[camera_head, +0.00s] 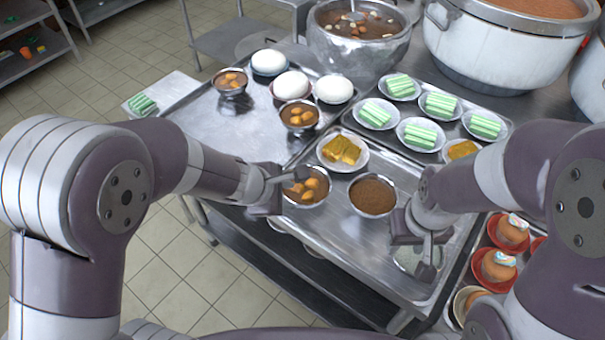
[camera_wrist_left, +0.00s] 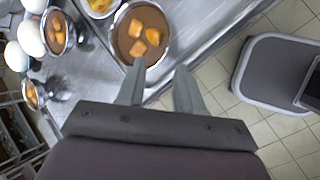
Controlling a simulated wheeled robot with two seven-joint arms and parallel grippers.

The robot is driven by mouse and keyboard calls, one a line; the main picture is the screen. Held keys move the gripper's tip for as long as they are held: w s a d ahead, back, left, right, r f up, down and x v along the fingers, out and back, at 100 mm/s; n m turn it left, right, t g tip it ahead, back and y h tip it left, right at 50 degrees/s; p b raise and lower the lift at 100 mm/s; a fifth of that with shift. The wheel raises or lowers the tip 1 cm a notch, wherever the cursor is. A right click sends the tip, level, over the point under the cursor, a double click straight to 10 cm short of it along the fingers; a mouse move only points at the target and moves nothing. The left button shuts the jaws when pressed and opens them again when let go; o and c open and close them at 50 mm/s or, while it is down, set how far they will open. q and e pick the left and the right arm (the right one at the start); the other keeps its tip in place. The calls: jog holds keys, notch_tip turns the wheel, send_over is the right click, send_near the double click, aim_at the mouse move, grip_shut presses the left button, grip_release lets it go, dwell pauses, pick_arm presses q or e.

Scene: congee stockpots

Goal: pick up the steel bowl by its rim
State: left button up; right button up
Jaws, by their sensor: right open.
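A steel bowl (camera_head: 307,190) of brown soup with orange chunks stands near the left edge of the steel tray. It also shows at the top of the left wrist view (camera_wrist_left: 153,53). My left gripper (camera_head: 282,187) is at its left side with its fingers apart. In the left wrist view, one fingertip of this gripper (camera_wrist_left: 160,66) overlaps the bowl's near rim and the other is outside it. Whether they touch the rim cannot be told. My right gripper (camera_head: 420,254) is open and empty over the tray's front right part.
Another steel bowl (camera_head: 373,196) of plain brown soup stands just right. A plate of yellow pieces (camera_head: 342,152) is behind. Further bowls (camera_head: 299,117), white round items (camera_head: 291,84) and green-striped plates (camera_head: 419,134) stand farther back. Orange cups (camera_head: 498,266) are at right.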

aim_at(303, 205)
pick_arm(q)
jog(key=x, duration=0.2)
jog(key=b+x, duration=0.1)
jog(key=x, duration=0.3)
jog(key=shift+s+a+f+b, duration=0.2)
jog(key=shift+s+f+b, duration=0.1)
jog(key=shift+b, duration=0.05)
jog(key=x, duration=0.4)
jog(key=shift+s+d+b, duration=0.25)
jog(key=shift+d+b, duration=0.1)
jog(key=shift+b, duration=0.05)
jog(key=shift+w+d+f, duration=0.15)
jog(key=shift+w+f, duration=0.05)
jog(key=shift+f, duration=0.05)
jog(key=shift+w+f, duration=0.1)
jog(key=shift+w, duration=0.1)
grip_shut()
pick_arm(e)
jog(key=f, duration=0.3)
jog(key=shift+s+a, duration=0.15)
jog(key=shift+s, duration=0.25)
